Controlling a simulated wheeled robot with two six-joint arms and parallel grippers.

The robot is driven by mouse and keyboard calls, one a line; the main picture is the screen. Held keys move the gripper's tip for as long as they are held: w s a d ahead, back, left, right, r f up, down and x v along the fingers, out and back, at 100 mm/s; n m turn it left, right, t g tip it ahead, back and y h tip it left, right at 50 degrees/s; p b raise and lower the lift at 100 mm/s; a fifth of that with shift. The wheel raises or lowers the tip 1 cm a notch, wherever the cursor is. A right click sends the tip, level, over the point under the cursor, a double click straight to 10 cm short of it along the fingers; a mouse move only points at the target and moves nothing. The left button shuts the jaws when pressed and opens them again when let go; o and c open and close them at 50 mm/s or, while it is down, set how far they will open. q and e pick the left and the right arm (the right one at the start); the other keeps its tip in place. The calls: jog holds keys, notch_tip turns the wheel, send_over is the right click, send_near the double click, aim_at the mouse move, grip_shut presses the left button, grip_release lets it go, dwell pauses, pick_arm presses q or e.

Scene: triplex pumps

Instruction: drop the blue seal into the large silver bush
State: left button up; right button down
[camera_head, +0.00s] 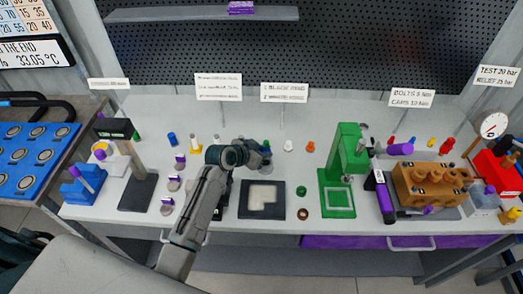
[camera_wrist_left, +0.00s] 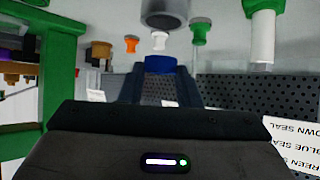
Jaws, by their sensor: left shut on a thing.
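The blue seal (camera_wrist_left: 161,65) is between the fingertips of my left gripper (camera_wrist_left: 160,74), which is shut on it. A large silver bush (camera_wrist_left: 163,14), cut off by the top edge, shows just beyond the seal in the left wrist view; a small gap seems to lie between them. In the head view my left gripper (camera_head: 252,158) is over the back middle of the bench. My right gripper is not in view.
A green press (camera_head: 345,160) stands right of my left gripper. A white part (camera_head: 288,146) and an orange part (camera_head: 310,147) stand nearby. A black tray (camera_head: 247,208) lies in front, with a green ring (camera_head: 301,190) and brown ring (camera_head: 303,214) beside it.

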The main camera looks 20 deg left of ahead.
pick_arm(q)
jog(key=shift+f+b, duration=0.55)
jog(key=shift+f, duration=0.35)
jog(key=shift+f+b, duration=0.55)
jog(key=shift+f, duration=0.45)
jog(key=o, duration=1)
jog(key=shift+o, duration=0.2)
jog(key=shift+s, duration=0.1)
